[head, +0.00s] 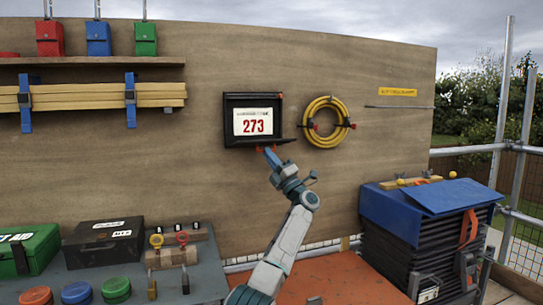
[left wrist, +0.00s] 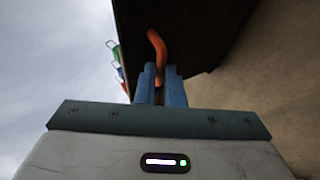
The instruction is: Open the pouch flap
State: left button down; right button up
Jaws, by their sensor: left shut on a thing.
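The black pouch (head: 227,120) is fixed to the plywood wall, with a white card (head: 254,122) reading 273 showing in its open front. Its dark flap (head: 289,140) sticks out along the pouch's lower edge, folded down from the front. My left gripper (head: 268,151) is just below the flap. In the left wrist view its blue fingers (left wrist: 160,86) are shut on an orange pull (left wrist: 157,45), under a dark panel (left wrist: 190,25) that seems to be the flap. My right gripper is not seen.
A coiled yellow hose (head: 345,118) hangs right of the pouch. A bench (head: 200,268) with boxes and lids stands at lower left. A dark stack under a blue cover (head: 392,207) stands at right. The wall around the pouch is mostly clear.

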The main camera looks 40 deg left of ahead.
pick_arm(q)
jog(key=shift+w+a+f, duration=0.1)
jog(key=shift+a+f, duration=0.15)
jog(key=shift+a, duration=0.05)
jog(key=c, duration=2)
grip_release()
jog(key=o, duration=0.5)
jog(key=shift+w+a+f+m, duration=0.3)
jog(key=shift+w+a+f, duration=0.05)
jog(key=shift+a+f, duration=0.4)
jog(key=shift+s+d+r, duration=0.1)
jog(key=shift+d+r, duration=0.1)
jog(key=shift+d, duration=0.05)
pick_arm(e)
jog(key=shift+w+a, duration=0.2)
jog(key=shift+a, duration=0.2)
pick_arm(q)
jog(key=shift+d, duration=0.15)
jog(key=b+v, duration=0.1)
jog(key=v, duration=0.9)
jog(key=shift+d+f, duration=0.1)
jog(key=shift+d, duration=0.2)
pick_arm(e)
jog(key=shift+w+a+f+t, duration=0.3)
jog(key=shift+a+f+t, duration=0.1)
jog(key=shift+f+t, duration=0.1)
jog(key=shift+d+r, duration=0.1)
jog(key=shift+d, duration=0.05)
